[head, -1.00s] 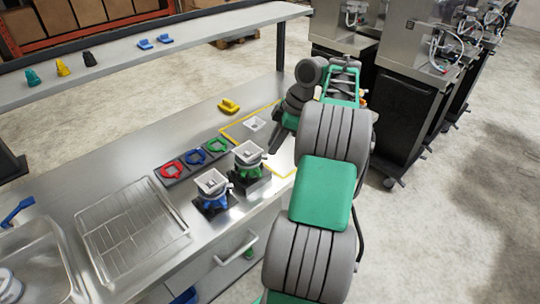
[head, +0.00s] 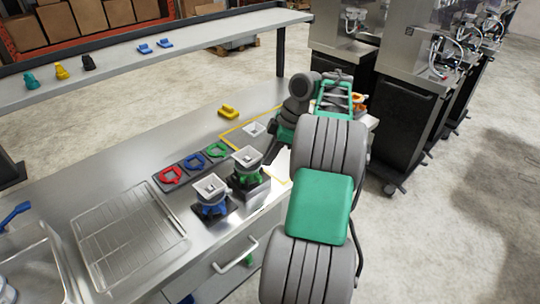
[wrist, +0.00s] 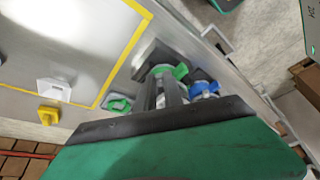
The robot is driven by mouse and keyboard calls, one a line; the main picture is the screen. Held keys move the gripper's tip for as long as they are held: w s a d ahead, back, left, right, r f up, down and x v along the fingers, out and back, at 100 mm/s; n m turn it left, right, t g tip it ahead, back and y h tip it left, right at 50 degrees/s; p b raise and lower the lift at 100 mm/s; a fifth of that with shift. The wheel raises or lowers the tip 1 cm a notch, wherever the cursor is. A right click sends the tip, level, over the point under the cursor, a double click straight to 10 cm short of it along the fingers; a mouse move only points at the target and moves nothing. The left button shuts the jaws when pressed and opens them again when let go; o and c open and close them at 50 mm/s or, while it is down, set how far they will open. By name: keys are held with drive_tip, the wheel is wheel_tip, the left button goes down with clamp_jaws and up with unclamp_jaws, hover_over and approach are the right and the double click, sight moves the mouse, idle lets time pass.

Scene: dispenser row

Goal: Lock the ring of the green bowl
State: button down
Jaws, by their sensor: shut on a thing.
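The green bowl (head: 247,157) is a pale square-topped bowl. It stands upright on a dark block near the counter's front edge, with its green ring (head: 247,179) around its lower part. In the wrist view the green ring (wrist: 179,70) shows at my fingertips. My gripper (wrist: 162,88) is shut on a green part of this ring. The dark fingers hide much of the contact and the bowl's body. In the head view my gripper (head: 270,154) comes in from the right, beside the bowl. I cannot tell the ring's exact turn.
A similar bowl with a blue ring (head: 211,190) stands close on the left. Red, blue and green loose rings (head: 216,150) lie in a dark holder behind. A white bowl (head: 254,129) sits in the yellow-outlined area. A wire rack (head: 130,235) and sink lie left.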

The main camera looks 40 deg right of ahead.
sight(249, 173)
drive_tip(key=shift+f, duration=0.1)
drive_tip(key=shift+s+a+f+m+b, duration=0.1)
drive_tip(key=shift+s+a+m+b, duration=0.1)
drive_tip(key=shift+m+b, duration=0.5)
drive_tip(key=shift+s+a+r+m+t+h+b, duration=0.1)
drive_tip(key=shift+s+a+m+t+h+b, duration=0.45)
drive_tip(key=shift+m+b, duration=0.65)
drive_tip(key=shift+s+a+r+m+t+h+b, duration=0.15)
drive_tip(key=shift+a+m+h+b, duration=0.25)
drive_tip(key=shift+a+m+b, duration=0.6)
drive_tip(key=shift+s+a+f+m+t+h+b, duration=0.15)
drive_tip(key=shift+s+a+m+h+b, duration=0.25)
drive_tip(key=shift+m+b, duration=1.05)
drive_tip(key=shift+r, duration=0.1)
drive_tip(key=c, duration=1.7)
unclamp_jaws()
